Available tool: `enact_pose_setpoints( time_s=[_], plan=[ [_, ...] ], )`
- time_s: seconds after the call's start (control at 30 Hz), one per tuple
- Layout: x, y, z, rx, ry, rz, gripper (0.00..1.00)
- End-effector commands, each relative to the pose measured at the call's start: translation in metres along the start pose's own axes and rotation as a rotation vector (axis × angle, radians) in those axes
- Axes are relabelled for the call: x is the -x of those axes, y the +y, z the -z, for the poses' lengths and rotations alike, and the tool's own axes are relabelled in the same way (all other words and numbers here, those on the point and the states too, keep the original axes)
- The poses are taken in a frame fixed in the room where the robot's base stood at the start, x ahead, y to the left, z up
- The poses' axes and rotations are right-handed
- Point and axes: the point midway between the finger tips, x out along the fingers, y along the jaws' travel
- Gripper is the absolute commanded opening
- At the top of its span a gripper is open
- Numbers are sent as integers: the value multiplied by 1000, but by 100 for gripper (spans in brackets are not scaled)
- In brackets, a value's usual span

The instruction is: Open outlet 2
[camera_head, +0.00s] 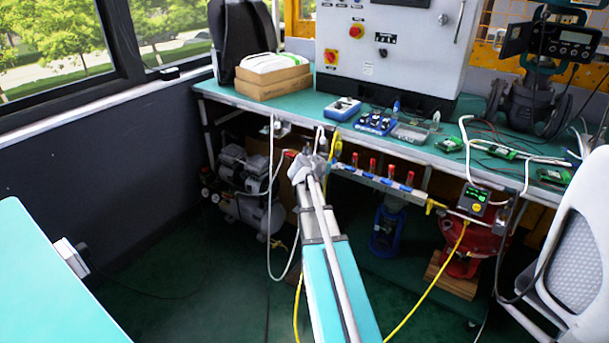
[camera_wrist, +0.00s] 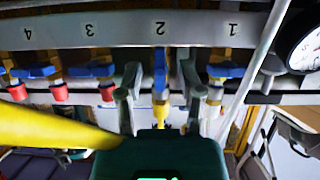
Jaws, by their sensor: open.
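The manifold (camera_wrist: 200,28) shows upside down in the wrist view, with outlets numbered 1 to 4 from right to left. The blue handle of outlet 2 (camera_wrist: 160,66) stands upright in the picture, in line with its yellow fitting (camera_wrist: 160,112). The blue handles of outlet 1 (camera_wrist: 226,70), outlet 3 (camera_wrist: 92,71) and outlet 4 (camera_wrist: 34,72) lie crosswise. My gripper (camera_wrist: 158,75) is open, with one grey finger on each side of the outlet 2 handle. Contact cannot be told. In the head view, my gripper (camera_head: 308,160) is at the manifold's left end (camera_head: 378,182).
A yellow hose (camera_wrist: 50,115) crosses the wrist view at left. A round gauge (camera_wrist: 306,48) and a pale tube (camera_wrist: 262,50) are at right. In the head view, the green bench (camera_head: 225,93) stands above the manifold, with a white chair (camera_head: 575,250) at right.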

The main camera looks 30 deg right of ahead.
Motion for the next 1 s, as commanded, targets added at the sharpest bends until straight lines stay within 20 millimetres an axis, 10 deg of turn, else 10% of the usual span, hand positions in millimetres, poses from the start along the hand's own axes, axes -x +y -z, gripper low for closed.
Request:
enact_pose_setpoints(
  time_s=[1.0],
  plan=[
    [-2, -6, -5, 774, 0, -321, 49]
  ],
)
